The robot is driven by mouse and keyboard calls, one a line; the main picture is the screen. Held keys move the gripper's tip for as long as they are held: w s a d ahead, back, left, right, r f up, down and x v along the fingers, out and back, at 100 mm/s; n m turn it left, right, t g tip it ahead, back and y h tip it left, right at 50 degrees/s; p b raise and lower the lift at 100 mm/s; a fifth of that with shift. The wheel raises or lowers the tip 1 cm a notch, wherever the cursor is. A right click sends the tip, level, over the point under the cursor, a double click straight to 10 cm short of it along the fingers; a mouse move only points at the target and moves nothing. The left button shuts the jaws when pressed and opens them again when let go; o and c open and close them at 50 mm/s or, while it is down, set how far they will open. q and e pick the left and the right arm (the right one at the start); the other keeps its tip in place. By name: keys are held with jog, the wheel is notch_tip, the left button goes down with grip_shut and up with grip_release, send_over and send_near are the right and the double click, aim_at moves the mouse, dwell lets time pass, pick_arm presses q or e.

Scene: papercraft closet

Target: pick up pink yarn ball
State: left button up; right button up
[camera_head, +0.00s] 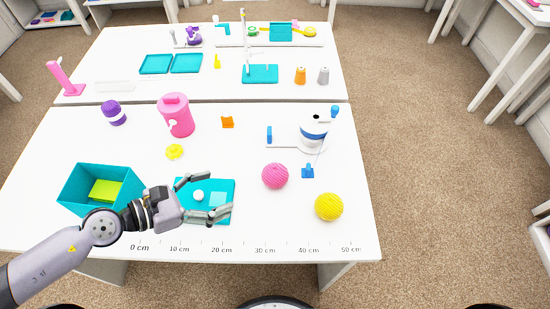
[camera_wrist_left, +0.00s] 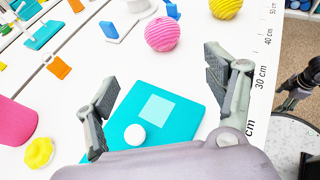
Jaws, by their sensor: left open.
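The pink yarn ball (camera_head: 275,176) rests on the near white table, right of the teal board. In the left wrist view the pink yarn ball (camera_wrist_left: 161,34) is beyond my fingertips, near the top middle. My left gripper (camera_head: 207,195) is open and empty above the teal board (camera_head: 226,186), to the left of the ball and apart from it. In the left wrist view the fingers of my left gripper (camera_wrist_left: 165,75) are spread wide with the board (camera_wrist_left: 170,95) beneath them.
A yellow yarn ball (camera_head: 329,207) and a small blue piece (camera_head: 308,171) lie close to the pink ball. A white ball (camera_head: 198,195) sits on the board. A teal bin (camera_head: 75,185) stands at the left. A pink canister (camera_head: 176,116) stands farther back.

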pick_arm(q)
jog(key=shift+w+d, duration=0.25)
jog(key=shift+d, duration=0.05)
jog(key=p, duration=0.3)
send_near(266, 177)
jog(key=shift+x, duration=0.95)
jog(key=x, duration=0.3)
jog(key=shift+w+d+f, duration=0.1)
jog(key=shift+f, duration=0.1)
jog(key=shift+x, duration=1.05)
jog(key=shift+w+d+f+p, duration=0.15)
jog(key=shift+d+p, duration=0.1)
jog(key=shift+p, duration=0.1)
jog(key=x, duration=0.3)
jog(key=shift+w+d+p, duration=0.2)
jog(key=shift+d+p, duration=0.1)
jog(key=shift+d, duration=0.05)
jog(key=shift+w+d+f, duration=0.2)
jog(key=shift+d, duration=0.05)
pick_arm(e)
jog(key=s+r, duration=0.2)
jog(key=r, duration=0.1)
jog(key=s+r, duration=0.1)
jog(key=shift+d+r, duration=0.1)
jog(key=shift+r, duration=0.1)
